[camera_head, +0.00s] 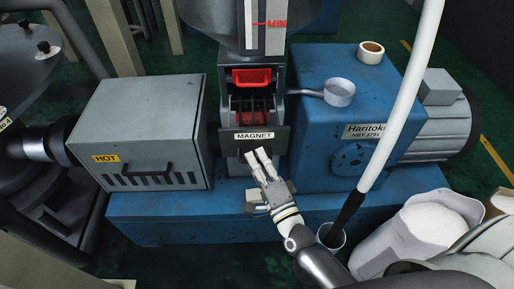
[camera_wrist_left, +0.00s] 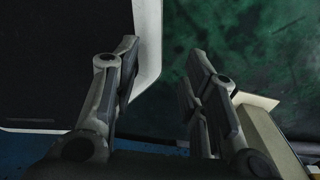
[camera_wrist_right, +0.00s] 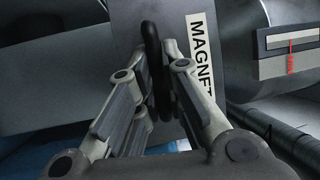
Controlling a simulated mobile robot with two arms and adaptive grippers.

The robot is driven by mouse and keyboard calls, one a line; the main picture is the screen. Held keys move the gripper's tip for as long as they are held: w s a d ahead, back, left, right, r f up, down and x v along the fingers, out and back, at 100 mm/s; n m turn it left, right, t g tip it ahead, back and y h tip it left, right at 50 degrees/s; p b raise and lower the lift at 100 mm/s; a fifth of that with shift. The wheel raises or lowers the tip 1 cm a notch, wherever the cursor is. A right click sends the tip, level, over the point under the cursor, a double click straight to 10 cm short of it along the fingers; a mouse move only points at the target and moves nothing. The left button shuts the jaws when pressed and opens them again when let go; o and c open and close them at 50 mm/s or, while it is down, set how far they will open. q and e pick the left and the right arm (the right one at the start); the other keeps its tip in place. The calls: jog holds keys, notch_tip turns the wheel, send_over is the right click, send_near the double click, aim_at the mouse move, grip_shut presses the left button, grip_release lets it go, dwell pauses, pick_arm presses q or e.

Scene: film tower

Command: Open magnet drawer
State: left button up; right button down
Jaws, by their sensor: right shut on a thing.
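The magnet drawer (camera_head: 268,138) has a grey front with a white MAGNET label, low in the central machine column. Dark bars with red parts show just above its front; I cannot tell how far the drawer is out. My right gripper (camera_head: 257,154) reaches it from below. In the right wrist view its fingers (camera_wrist_right: 158,75) are shut on the black drawer handle (camera_wrist_right: 151,42), next to the label. My left gripper (camera_wrist_left: 163,60) shows only in its own wrist view, with its fingers apart and nothing between them.
A grey HOT box (camera_head: 140,125) stands left of the column. A blue Haritoko unit (camera_head: 310,110) with a tape roll (camera_head: 371,52) on top stands right. A white pole (camera_head: 410,95) slants across the right side. A white sack (camera_head: 432,228) is at lower right.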

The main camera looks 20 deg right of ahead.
jog(key=s+a+p, duration=0.1)
jog(key=s+a, duration=0.1)
jog(key=s, duration=0.6)
jog(key=shift+s+a, duration=0.25)
jog(key=shift+s, duration=0.05)
jog(key=c, duration=1.9)
grip_release()
jog(key=shift+o, duration=0.4)
pick_arm(q)
jog(key=shift+w+d+r, duration=0.15)
jog(key=shift+w+r, duration=0.25)
jog(key=shift+w, duration=0.2)
jog(key=shift+w+d+r, duration=0.15)
jog(key=shift+w+r, duration=0.2)
jog(key=shift+w, duration=0.25)
pick_arm(e)
jog(key=v, duration=1.2)
jog(key=shift+f, duration=0.1)
